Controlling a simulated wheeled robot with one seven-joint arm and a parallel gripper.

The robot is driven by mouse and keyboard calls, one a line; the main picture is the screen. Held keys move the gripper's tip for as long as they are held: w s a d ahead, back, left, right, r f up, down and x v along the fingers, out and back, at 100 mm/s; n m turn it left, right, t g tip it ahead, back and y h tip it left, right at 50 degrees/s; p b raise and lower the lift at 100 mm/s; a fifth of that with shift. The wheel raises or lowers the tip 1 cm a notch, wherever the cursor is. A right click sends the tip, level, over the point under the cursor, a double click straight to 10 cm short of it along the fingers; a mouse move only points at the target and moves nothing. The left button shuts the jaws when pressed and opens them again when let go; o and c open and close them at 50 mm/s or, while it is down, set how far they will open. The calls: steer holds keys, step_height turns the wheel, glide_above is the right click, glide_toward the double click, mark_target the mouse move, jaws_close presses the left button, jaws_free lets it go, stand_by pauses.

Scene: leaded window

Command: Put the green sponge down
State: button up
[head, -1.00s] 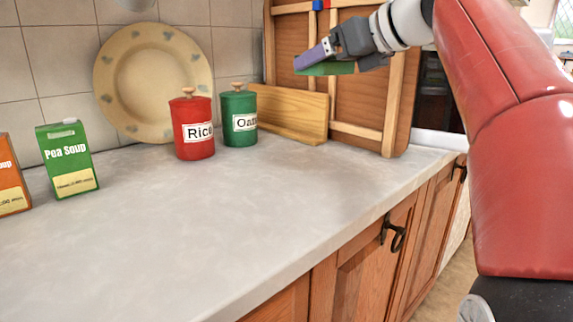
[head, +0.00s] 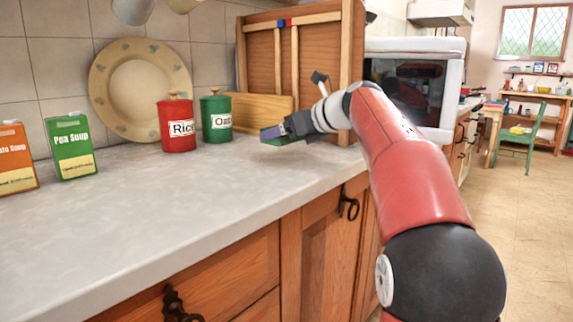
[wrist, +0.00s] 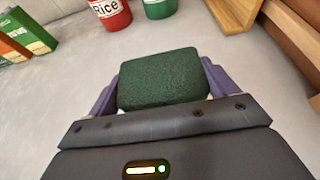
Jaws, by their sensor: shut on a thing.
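The green sponge (wrist: 160,79) sits between the two purple fingers of my gripper (wrist: 160,88) in the wrist view. My gripper is shut on it. In the head view, my gripper (head: 277,133) holds the sponge (head: 284,141) just above the grey countertop (head: 190,190), to the right of the green canister. Whether the sponge's underside touches the counter, I cannot tell.
A red rice canister (head: 176,124) and a green canister (head: 216,118) stand at the back. A plate (head: 135,88) leans on the wall. A wooden board (head: 262,108) and a wooden panel (head: 318,60) stand behind my gripper. Soup cartons (head: 72,147) stand at left. The front middle counter is clear.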

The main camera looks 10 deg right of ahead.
mark_target(286, 160)
steer(key=shift+f+b, duration=2.3)
steer(key=shift+b, duration=0.1)
steer(key=shift+r, duration=0.1)
steer(key=o, duration=0.7)
steer(key=shift+r, duration=0.1)
steer(key=shift+s+d+r, duration=0.1)
steer(key=shift+s+d, duration=0.1)
steer(key=shift+d, duration=0.05)
steer(key=p+v, duration=0.1)
steer(key=v, duration=0.9)
steer(key=shift+s+d+r+p, duration=0.15)
steer(key=shift+s+r+p, duration=0.05)
steer(key=shift+s+p, duration=0.1)
steer(key=shift+s+d+r, duration=0.1)
steer(key=shift+s+d, duration=0.05)
steer(key=shift+s, duration=0.1)
